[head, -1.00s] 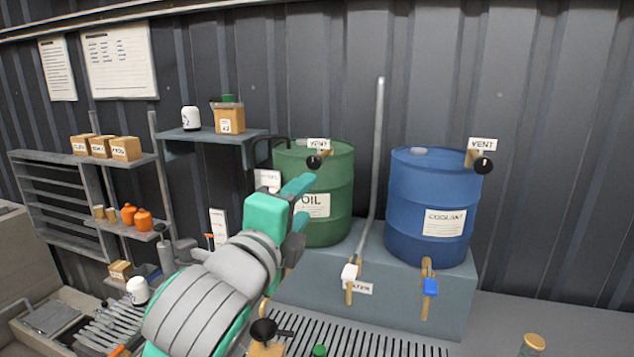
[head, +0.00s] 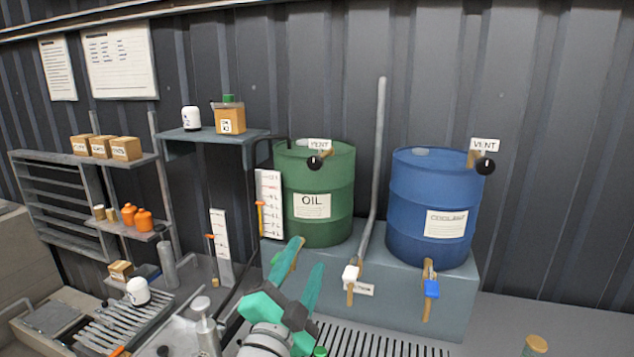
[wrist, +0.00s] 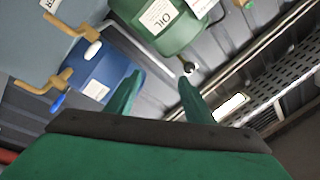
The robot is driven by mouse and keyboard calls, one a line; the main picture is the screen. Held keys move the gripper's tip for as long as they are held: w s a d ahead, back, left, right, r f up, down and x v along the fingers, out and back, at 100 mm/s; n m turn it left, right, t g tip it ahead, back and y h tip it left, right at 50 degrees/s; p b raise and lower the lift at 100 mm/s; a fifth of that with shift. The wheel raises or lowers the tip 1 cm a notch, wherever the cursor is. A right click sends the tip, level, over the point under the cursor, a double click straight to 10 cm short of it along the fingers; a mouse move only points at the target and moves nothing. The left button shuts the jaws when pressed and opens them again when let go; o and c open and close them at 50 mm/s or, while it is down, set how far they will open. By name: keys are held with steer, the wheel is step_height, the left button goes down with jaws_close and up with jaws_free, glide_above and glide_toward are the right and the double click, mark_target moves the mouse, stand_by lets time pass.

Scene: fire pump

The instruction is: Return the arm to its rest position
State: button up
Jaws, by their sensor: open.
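My gripper (head: 306,272) is low in the middle of the head view, its green fingers spread apart and pointing up, with nothing between them. It is in front of the grey plinth and below the green oil drum (head: 335,222) in the picture, overlapping the plinth's left part. In the wrist view my gripper's two fingers (wrist: 158,95) are apart and empty. The oil drum (wrist: 160,22) shows at the top there, and the blue coolant drum (wrist: 98,72) at upper left. Most of my arm lies below the head view's edge.
The blue coolant drum (head: 415,205) stands on the plinth (head: 455,300) with a blue-handled tap (head: 431,289). A white-handled tap (head: 351,275) is right of my gripper. A wall shelf (head: 185,135) and gauge boards (head: 220,240) are left. A floor grating (head: 385,342) lies in front.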

steer(key=s+d+f+n+y, duration=0.15)
steer(key=s+f+n, duration=0.3)
steer(key=f, duration=0.55)
steer(key=s+f+n+g+y, duration=0.1)
steer(key=s+f+n+y, duration=0.3)
steer(key=f, duration=0.6)
steer(key=s+d+f+n+y, duration=0.1)
steer(key=s+f+n, duration=0.4)
steer(key=f, duration=0.5)
steer(key=s+f+g, duration=0.1)
steer(key=s+f, duration=0.2)
steer(key=s, duration=0.6)
steer(key=s+f+g, duration=0.1)
steer(key=s+f, duration=0.2)
steer(key=s, duration=0.6)
steer(key=s+f+g, duration=0.1)
steer(key=s+f, duration=0.2)
steer(key=s, duration=0.7)
steer(key=shift+f+h, duration=0.3)
steer(key=shift+h, duration=0.15)
steer(key=shift+s+n, duration=0.1)
steer(key=shift+n, duration=0.15)
